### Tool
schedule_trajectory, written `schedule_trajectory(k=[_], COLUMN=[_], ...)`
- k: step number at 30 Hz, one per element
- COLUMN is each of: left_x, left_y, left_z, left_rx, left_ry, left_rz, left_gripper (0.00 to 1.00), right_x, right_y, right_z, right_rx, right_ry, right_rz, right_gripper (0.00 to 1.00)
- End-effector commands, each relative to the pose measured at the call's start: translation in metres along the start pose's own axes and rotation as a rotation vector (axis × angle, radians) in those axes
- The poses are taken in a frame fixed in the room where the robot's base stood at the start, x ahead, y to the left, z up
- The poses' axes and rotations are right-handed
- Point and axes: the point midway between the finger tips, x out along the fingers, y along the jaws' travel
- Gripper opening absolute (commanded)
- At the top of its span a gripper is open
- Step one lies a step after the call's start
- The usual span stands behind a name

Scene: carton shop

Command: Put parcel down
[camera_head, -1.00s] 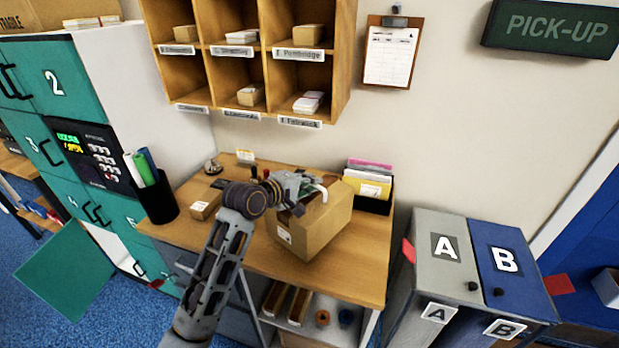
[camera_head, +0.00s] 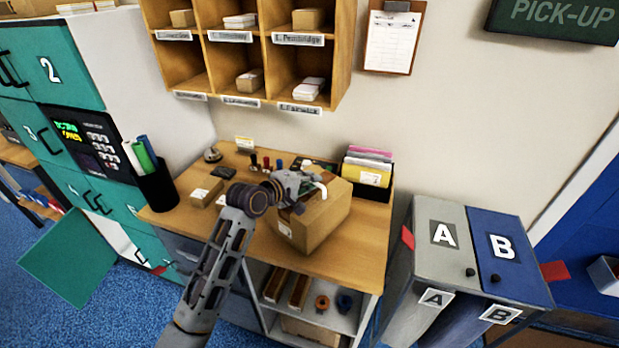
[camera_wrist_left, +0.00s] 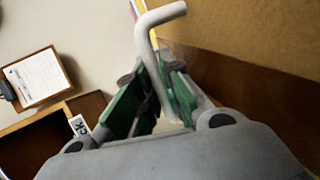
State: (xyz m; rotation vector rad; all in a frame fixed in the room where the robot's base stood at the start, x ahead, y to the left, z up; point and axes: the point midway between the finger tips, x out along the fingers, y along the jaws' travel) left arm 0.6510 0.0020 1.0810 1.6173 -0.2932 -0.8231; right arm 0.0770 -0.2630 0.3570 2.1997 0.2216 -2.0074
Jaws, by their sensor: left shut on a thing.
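The parcel (camera_head: 318,219) is a brown cardboard box with a white label on its front left side. It is at the wooden counter (camera_head: 366,244), right of its middle; I cannot tell whether its base touches the top. My left gripper (camera_head: 308,188) is at the parcel's upper back left and hides part of its top. In the left wrist view, its green-padded fingers (camera_wrist_left: 150,103) are closed around a pale bent rod (camera_wrist_left: 152,40), beside brown cardboard (camera_wrist_left: 245,35). The rod looks like a handle; its join to the box is hidden. My right gripper is not in view.
A small box (camera_head: 206,191) and a pen cup (camera_head: 158,187) stand left on the counter. A black file holder (camera_head: 372,190) with folders is close behind the parcel at right. Pigeonholes (camera_head: 253,62) hang above. Bins A and B (camera_head: 470,250) stand right of the counter.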

Motion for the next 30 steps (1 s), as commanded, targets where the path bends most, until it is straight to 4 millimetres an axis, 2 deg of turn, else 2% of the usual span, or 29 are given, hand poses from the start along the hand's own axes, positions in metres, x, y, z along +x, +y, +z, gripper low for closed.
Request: schedule_trajectory(k=[1, 8, 9, 14, 30], left_x=[-0.0011, -0.0005, 0.0005, 0.0005, -0.0051], left_y=[0.0044, 0.0027, -0.0014, -0.0014, 0.0000], left_z=[0.0000, 0.0001, 0.0002, 0.0003, 0.0001], left_rx=[0.001, 0.001, -0.001, 0.000, 0.000], left_ry=[0.001, 0.000, -0.001, -0.001, 0.000], left_rz=[0.008, 0.008, 0.000, 0.000, 0.000], left_gripper=[0.00, 0.00, 0.12, 0.31, 0.31], right_x=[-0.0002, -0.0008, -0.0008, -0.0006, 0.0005], right_y=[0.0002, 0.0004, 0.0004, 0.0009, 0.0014], right_z=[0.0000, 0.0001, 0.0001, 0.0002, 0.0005], right_rx=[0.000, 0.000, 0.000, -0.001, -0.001], right_ry=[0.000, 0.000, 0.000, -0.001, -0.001], right_rz=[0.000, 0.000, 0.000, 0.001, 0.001], right_gripper=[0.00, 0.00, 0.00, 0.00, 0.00])
